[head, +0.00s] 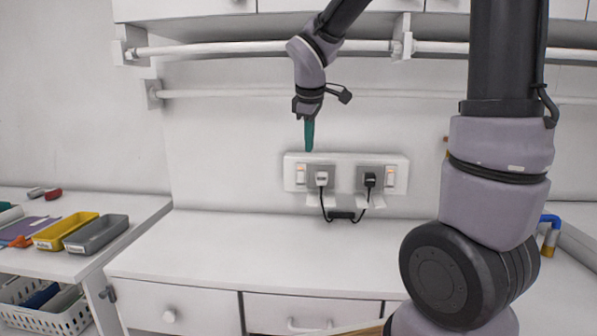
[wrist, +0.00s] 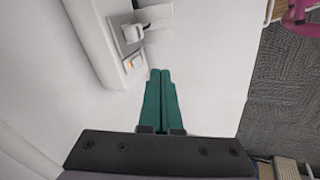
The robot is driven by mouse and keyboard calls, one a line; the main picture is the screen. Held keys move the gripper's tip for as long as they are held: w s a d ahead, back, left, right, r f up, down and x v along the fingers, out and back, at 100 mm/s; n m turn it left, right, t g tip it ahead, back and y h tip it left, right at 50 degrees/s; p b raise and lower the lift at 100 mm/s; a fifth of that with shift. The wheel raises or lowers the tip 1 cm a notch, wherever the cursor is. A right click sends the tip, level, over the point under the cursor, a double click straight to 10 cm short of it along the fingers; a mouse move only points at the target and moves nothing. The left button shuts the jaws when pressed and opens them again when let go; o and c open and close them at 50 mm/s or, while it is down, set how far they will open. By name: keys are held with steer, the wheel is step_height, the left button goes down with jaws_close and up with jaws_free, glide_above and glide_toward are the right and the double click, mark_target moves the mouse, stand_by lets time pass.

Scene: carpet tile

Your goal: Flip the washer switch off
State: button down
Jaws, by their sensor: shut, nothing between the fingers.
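A white socket panel (head: 345,160) is on the wall behind the counter. It has a left rocker switch (head: 300,175) and a right rocker switch (head: 391,178), each with an orange mark at its top. A white plug (head: 321,178) sits beside the left switch and a black plug (head: 370,180) beside the right one. Labels below the plugs are too small to read, so I cannot tell which is the washer's. My gripper (head: 309,149), with green fingers, is shut and empty, pointing down just above the left switch. The wrist view shows the fingers (wrist: 160,72) apart from a switch (wrist: 131,63).
A white counter (head: 240,240) below the panel is clear. Two rails (head: 230,93) run along the wall above it. At left, a yellow tray (head: 66,232) and a grey tray (head: 97,235) stand on a side table. A black cable (head: 342,215) hangs under the plugs.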

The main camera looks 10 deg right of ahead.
mark_target(301, 177)
steer(key=w+a+f+n, duration=0.2)
steer(key=w+n, duration=0.1)
steer(key=shift+w+a+f+h, duration=0.15)
steer(key=shift+a+f+h, duration=0.15)
steer(key=shift+a, duration=0.05)
steer(key=w+d+f, duration=0.2)
steer(key=w+f, duration=0.5)
steer(key=f, duration=0.1)
steer(key=shift+w+d+f, duration=0.25)
steer(key=shift+w+f, duration=0.05)
steer(key=shift+w, duration=0.05)
